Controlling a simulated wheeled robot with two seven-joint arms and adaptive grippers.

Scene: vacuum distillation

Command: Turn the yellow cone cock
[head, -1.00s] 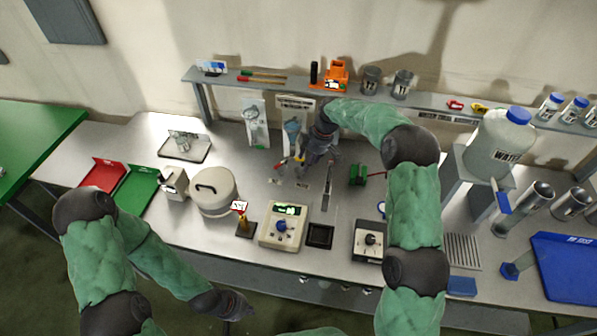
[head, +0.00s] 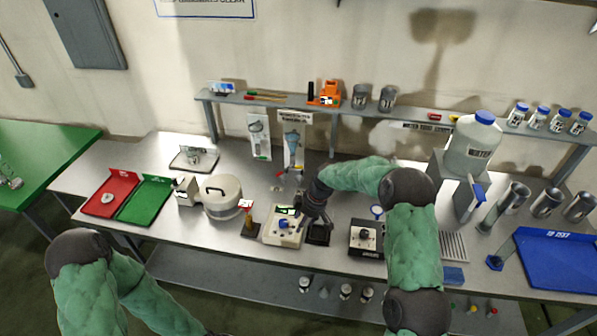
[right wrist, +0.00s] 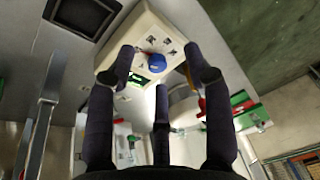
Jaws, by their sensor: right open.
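Small red and yellow parts (head: 299,168) show below the glassware (head: 293,147) at the back middle of the bench in the head view. They are too small to tell which is the yellow cone cock or how it is turned. My right gripper (head: 300,222) is at the cream control box (head: 281,236), in front of the glassware. In the right wrist view my right gripper (right wrist: 158,62) is open and empty, its fingers spread around the box's blue knob (right wrist: 156,62). Whether they touch it I cannot tell. My left arm is at the lower left, its gripper out of frame.
A round white pot (head: 222,197) and a small stand (head: 250,226) are left of the control box. A second box (head: 367,238) is to its right. A water jug (head: 472,145) stands right. A shelf (head: 400,112) runs along the back.

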